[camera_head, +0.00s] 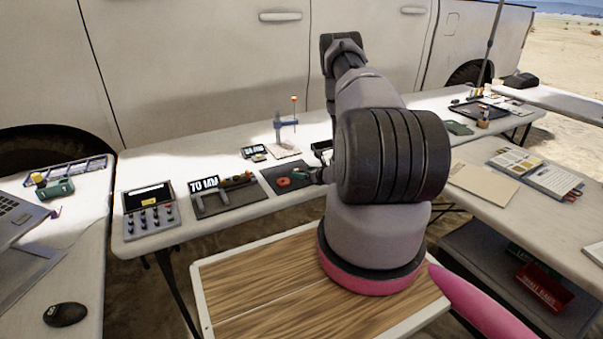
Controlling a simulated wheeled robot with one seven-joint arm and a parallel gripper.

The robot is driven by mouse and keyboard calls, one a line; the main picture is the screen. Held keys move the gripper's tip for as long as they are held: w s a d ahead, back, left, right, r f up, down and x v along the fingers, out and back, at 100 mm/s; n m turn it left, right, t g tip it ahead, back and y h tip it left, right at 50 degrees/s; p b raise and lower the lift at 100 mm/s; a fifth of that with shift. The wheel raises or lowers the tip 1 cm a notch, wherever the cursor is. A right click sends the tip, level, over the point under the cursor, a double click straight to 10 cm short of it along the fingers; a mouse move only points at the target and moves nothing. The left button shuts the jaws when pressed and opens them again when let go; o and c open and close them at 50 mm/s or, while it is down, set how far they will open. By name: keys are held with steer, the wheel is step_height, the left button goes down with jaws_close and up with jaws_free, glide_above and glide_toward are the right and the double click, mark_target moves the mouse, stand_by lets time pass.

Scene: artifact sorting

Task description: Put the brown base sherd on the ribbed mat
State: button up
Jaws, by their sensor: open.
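My arm fills the middle of the view and hides part of the table behind it. A small part of my gripper (316,175) shows just left of the big dark joint, low over the right edge of a dark mat (271,181); it is open. On this mat are a red-orange round piece (283,182) and a small greenish piece. Left of it, a grey mat (212,205) holds small brown and dark pieces (238,180) at its back edge. I cannot tell which piece is the brown base sherd, nor which mat is ribbed.
A box with knobs (150,218) stands left of the mats. A blue stand with an orange-tipped rod (285,128) rises behind them. Side tables hold a laptop, a mouse (65,314) and papers. A vehicle stands behind.

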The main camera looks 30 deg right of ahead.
steer(key=v, duration=1)
steer(key=w+a+r+n+y, duration=0.25)
steer(key=a+r, duration=0.25)
steer(key=r, duration=0.3)
steer(key=w+a+r+n+y, duration=0.25)
steer(key=a+r, duration=0.25)
steer(key=r, duration=0.3)
steer(key=s+a+r+n+g+y, duration=0.2)
steer(key=s+a+r+n+g, duration=0.1)
steer(key=a+r+n, duration=0.4)
steer(key=s+a+r+n+g+y, duration=0.25)
steer(key=a+r, duration=0.25)
steer(key=r, duration=0.4)
steer(key=s+a+r+n+g+h, duration=0.45)
steer(key=s+r+n, duration=0.45)
steer(key=s+r, duration=0.3)
steer(key=s+d+r+n+t+h, duration=0.1)
steer(key=s+r+n+t+h, duration=0.1)
steer(key=s, duration=0.4)
steer(key=s+d+r+n+t+h, duration=0.2)
steer(key=s+r+n+h, duration=0.1)
steer(key=s+r+n, duration=0.1)
steer(key=shift+s+d+r, duration=0.35)
steer(key=shift+s+r, duration=0.2)
steer(key=shift+s, duration=0.55)
